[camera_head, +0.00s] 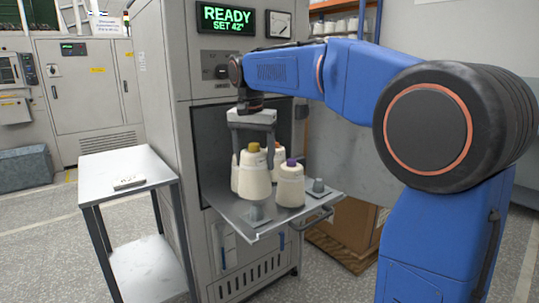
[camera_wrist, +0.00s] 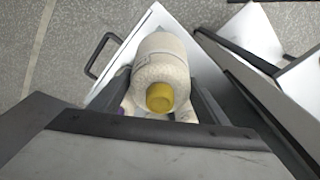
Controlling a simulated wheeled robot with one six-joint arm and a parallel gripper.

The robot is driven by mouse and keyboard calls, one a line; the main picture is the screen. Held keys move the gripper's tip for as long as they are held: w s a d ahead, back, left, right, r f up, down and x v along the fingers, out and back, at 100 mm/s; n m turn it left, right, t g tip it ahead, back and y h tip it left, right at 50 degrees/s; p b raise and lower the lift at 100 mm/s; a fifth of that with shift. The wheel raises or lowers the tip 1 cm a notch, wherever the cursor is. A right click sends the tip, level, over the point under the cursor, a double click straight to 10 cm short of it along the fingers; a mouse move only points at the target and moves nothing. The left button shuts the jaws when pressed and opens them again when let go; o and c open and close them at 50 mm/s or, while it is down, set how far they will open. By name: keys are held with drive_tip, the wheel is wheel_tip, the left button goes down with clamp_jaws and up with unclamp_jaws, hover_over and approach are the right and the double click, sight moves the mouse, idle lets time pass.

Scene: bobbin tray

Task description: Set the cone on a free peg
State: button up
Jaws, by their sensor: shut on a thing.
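A cream cone with a yellow top (camera_head: 253,178) is held upright between the fingers of my gripper (camera_head: 254,146). In the wrist view the cone (camera_wrist: 160,62) lies between the two dark fingers (camera_wrist: 163,98), its yellow cap towards the camera. In the head view its base shows just above a grey front peg (camera_head: 257,212) on the pulled-out tray (camera_head: 230,208); I cannot tell the exact gap. A second bare peg (camera_head: 318,186) stands at the tray's right. A purple-topped cone (camera_head: 290,188) stands between them. Other cones stand behind, partly hidden.
The tray juts from a grey cabinet (camera_head: 170,100) whose display reads READY. The cabinet's opening walls surround the tray's rear. A metal side table (camera_head: 125,165) with a small flat item stands left. A cardboard box (camera_head: 352,225) sits on a pallet below right.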

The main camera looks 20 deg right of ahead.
sight(253, 144)
drive_tip(key=shift+d+f, duration=0.15)
drive_tip(key=shift+f, duration=4.05)
idle(1.0)
drive_tip(key=o, duration=1.8)
drive_tip(key=r, duration=0.5)
drive_tip(key=s+a+r, duration=0.1)
drive_tip(key=r, duration=1)
drive_tip(key=shift+s+a+r, duration=0.1)
drive_tip(key=shift+s+a, duration=0.05)
drive_tip(key=shift+s, duration=0.1)
drive_tip(key=shift+s+r, duration=0.1)
drive_tip(key=shift+r, duration=0.45)
